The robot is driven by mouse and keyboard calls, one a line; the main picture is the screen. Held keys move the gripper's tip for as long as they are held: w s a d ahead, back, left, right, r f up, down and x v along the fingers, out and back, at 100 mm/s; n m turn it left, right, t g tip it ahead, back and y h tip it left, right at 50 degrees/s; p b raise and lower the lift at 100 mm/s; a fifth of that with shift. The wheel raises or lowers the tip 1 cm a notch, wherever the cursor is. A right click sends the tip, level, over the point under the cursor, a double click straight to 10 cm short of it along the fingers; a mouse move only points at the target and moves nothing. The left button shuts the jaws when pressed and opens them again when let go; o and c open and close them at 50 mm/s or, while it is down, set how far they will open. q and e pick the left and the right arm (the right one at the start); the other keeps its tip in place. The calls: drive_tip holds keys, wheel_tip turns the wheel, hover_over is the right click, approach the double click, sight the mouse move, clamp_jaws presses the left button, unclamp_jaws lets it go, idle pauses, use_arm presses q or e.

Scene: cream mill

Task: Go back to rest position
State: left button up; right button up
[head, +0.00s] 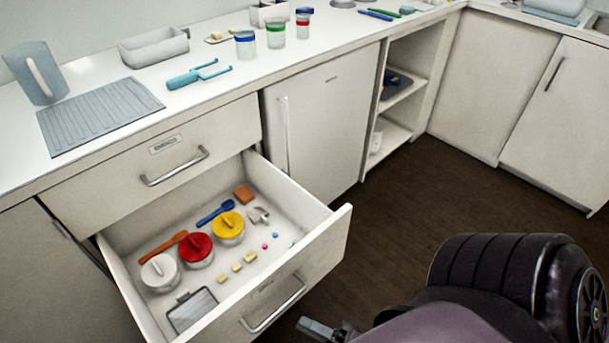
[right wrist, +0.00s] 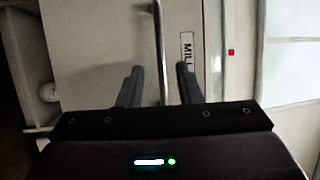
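My right gripper (head: 322,328) shows at the bottom edge of the head view, to the right of the open lower drawer's handle (head: 273,306). In the right wrist view its two dark fingers (right wrist: 158,76) stand apart with nothing gripped. A metal bar handle (right wrist: 160,40) shows between them, on a pale front with a label reading "MILL" (right wrist: 187,48). I cannot tell how far the handle is from the fingers. The lower drawer (head: 325,245) is pulled out and the upper drawer (head: 215,135) is shut. My left gripper is not in view.
The open drawer holds a white pot (head: 160,273), a red pot (head: 197,250), a yellow pot (head: 228,228) and small items. The counter above carries a grey pitcher (head: 37,75), a ridged mat (head: 100,112), a white bin (head: 153,47) and jars. Dark floor (head: 430,190) is clear at right.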

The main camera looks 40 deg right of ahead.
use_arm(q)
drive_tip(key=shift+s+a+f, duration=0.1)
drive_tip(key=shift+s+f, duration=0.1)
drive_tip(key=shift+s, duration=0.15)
